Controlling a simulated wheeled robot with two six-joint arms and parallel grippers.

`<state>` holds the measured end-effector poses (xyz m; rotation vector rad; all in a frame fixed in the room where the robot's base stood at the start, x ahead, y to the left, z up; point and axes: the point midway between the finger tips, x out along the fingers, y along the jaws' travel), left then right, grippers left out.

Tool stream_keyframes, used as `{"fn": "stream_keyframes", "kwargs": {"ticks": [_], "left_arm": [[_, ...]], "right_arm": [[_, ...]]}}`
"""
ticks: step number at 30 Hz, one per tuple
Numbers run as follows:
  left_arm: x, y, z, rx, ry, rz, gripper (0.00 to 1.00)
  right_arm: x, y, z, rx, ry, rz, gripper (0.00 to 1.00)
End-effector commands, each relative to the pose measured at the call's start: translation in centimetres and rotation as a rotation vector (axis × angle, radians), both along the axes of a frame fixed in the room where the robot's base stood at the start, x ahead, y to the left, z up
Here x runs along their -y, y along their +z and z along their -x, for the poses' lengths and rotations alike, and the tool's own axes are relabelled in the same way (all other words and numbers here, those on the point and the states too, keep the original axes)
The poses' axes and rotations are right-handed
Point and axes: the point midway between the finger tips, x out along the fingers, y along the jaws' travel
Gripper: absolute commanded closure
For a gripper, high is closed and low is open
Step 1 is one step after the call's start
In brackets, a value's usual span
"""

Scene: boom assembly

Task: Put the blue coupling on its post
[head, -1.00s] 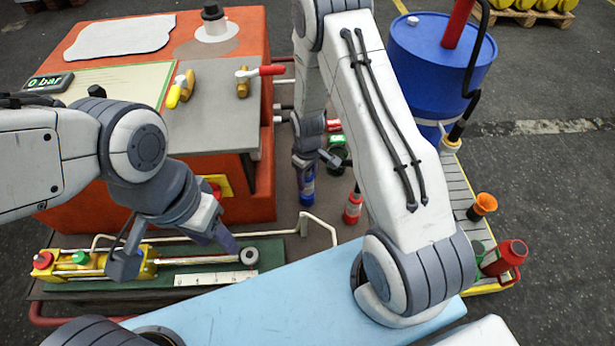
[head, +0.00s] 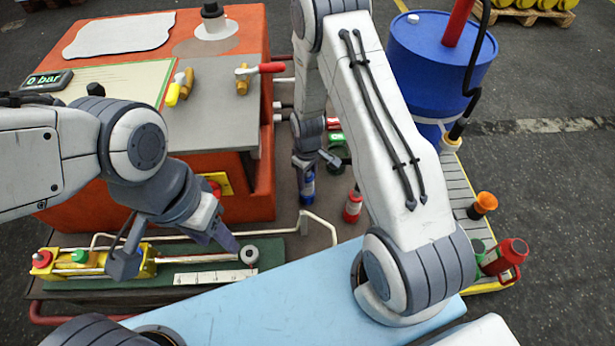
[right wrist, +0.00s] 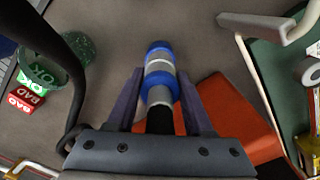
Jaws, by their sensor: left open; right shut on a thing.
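The blue coupling (head: 308,187), with a grey-white band, hangs below my right gripper (head: 305,163) in the head view, over the grey deck beside the orange unit. In the right wrist view the coupling (right wrist: 159,62) sits between the two purple fingers of my right gripper (right wrist: 159,88), which is shut on it. A black hose-like end shows behind the coupling, towards the wrist. My left gripper (head: 178,255) is open and empty over the yellow and silver cylinder on the green mat. I cannot make out the coupling's post.
A red coupling (head: 353,207) stands on the deck to the right. The orange unit (head: 245,195), a bent white rail (head: 320,222) and the blue drum (head: 430,60) surround the space.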

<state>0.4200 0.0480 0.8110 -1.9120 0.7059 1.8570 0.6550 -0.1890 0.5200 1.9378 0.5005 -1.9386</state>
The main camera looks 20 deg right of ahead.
Motion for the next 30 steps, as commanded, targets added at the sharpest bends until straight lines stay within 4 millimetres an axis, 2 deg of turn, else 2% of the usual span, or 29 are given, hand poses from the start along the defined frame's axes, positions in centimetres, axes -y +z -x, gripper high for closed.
{"fn": "stream_keyframes", "kwargs": {"ticks": [4,5,6,17,30], "left_arm": [[0.0,-0.3,0.0,0.0,0.0,0.0,0.5],[0.0,-0.2,0.0,0.0,0.0,0.0,0.5],[0.0,-0.2,0.0,0.0,0.0,0.0,0.5],[0.0,0.1,0.0,0.0,0.0,0.0,0.5],[0.0,3.2,0.0,0.0,0.0,0.0,0.5]], "right_arm": [[0.0,-0.4,0.0,0.001,0.0,0.0,1.0],[0.0,-0.3,0.0,0.001,0.0,0.0,0.41],[0.0,-0.3,0.0,0.001,0.0,0.0,0.36],[0.0,0.0,0.0,0.0,0.0,0.0,0.36],[0.0,3.5,0.0,0.001,0.0,0.0,0.36]]}}
